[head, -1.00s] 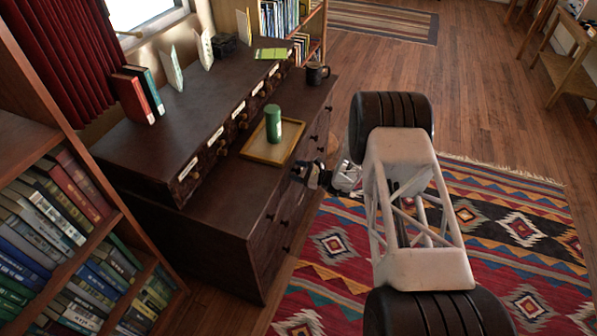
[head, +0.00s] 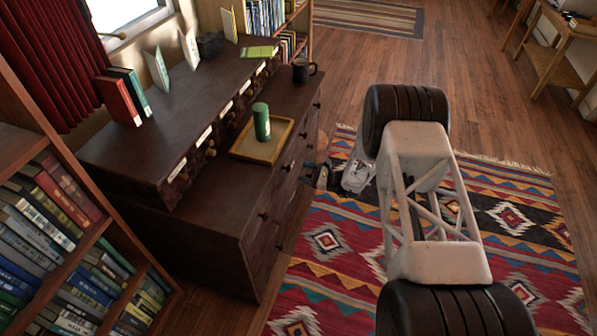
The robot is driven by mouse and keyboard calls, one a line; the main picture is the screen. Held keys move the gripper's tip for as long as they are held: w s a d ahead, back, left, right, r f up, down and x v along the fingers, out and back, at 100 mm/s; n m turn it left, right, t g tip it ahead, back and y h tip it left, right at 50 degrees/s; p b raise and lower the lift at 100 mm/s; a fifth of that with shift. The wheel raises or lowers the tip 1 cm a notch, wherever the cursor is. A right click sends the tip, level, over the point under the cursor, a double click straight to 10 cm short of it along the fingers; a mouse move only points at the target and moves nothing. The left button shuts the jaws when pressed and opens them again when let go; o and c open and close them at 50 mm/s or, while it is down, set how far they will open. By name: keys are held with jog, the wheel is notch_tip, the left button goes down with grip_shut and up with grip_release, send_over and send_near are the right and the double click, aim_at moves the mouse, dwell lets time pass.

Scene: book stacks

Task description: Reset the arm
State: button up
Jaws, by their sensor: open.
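My gripper (head: 318,176) is small and partly in shade beside the front of the dark wooden cabinet (head: 225,225). Its jaws are open, and I see nothing held between them. The white wrist part (head: 358,174) shows just right of it, above the patterned rug. My white lattice arm link with black joints fills the right middle of the view and hides part of the rug.
On the cabinet, a green canister (head: 261,121) stands on a yellow tray (head: 262,150). A dark mug (head: 303,71) stands behind. Red and teal books (head: 125,97) stand on the upper level. A bookcase (head: 95,255) is at left. The rug (head: 335,265) looks clear.

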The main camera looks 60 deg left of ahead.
jog(key=shift+w+d, duration=0.15)
jog(key=shift+d, duration=0.05)
jog(key=shift+r, duration=0.1)
dwell(0.5)
